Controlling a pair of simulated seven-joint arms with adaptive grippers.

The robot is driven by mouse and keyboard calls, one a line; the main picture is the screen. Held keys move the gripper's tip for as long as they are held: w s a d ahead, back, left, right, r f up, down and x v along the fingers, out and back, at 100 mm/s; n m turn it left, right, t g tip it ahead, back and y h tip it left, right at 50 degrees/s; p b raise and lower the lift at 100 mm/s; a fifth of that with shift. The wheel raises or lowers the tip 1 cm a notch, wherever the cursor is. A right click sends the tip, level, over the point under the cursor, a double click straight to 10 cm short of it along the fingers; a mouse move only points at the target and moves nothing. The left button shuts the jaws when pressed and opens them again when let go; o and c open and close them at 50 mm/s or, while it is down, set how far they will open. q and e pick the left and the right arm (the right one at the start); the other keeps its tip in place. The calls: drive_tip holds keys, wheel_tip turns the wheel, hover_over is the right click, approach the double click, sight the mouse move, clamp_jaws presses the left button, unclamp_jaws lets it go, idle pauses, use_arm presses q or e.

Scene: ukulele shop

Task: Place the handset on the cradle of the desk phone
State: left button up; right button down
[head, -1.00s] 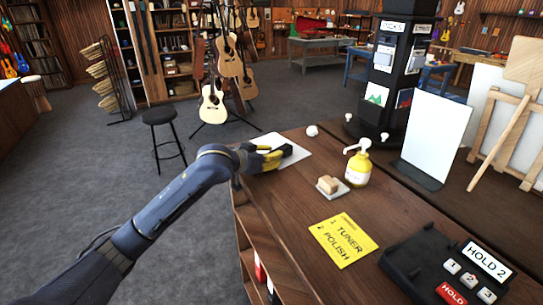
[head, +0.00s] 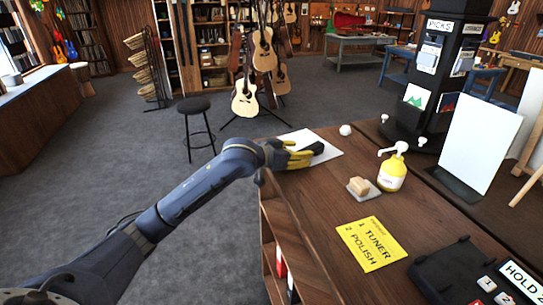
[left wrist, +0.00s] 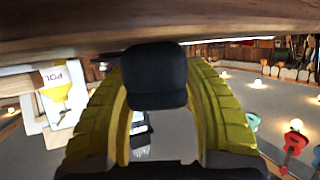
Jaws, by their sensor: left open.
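The black handset (head: 313,150) lies on a white sheet (head: 327,140) at the far left corner of the wooden counter. My left gripper (head: 299,158), with yellow fingers, is at the handset's left end. In the left wrist view the handset's black end (left wrist: 156,76) shows between the two open yellow fingers (left wrist: 158,95). The dark desk phone (head: 450,272) stands at the near right, partly cut off by the picture edge. My right gripper is out of view.
A white panel (head: 480,145) and dark display tower (head: 430,90) stand beyond.

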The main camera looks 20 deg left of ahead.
use_arm(q)
drive_tip(key=v, duration=1.4)
drive_tip(key=shift+s, duration=0.3)
drive_tip(key=shift+o, duration=1.3)
drive_tip(key=shift+s+a+r, duration=0.1)
drive_tip(key=shift+s+a, duration=0.1)
drive_tip(key=shift+a, duration=0.05)
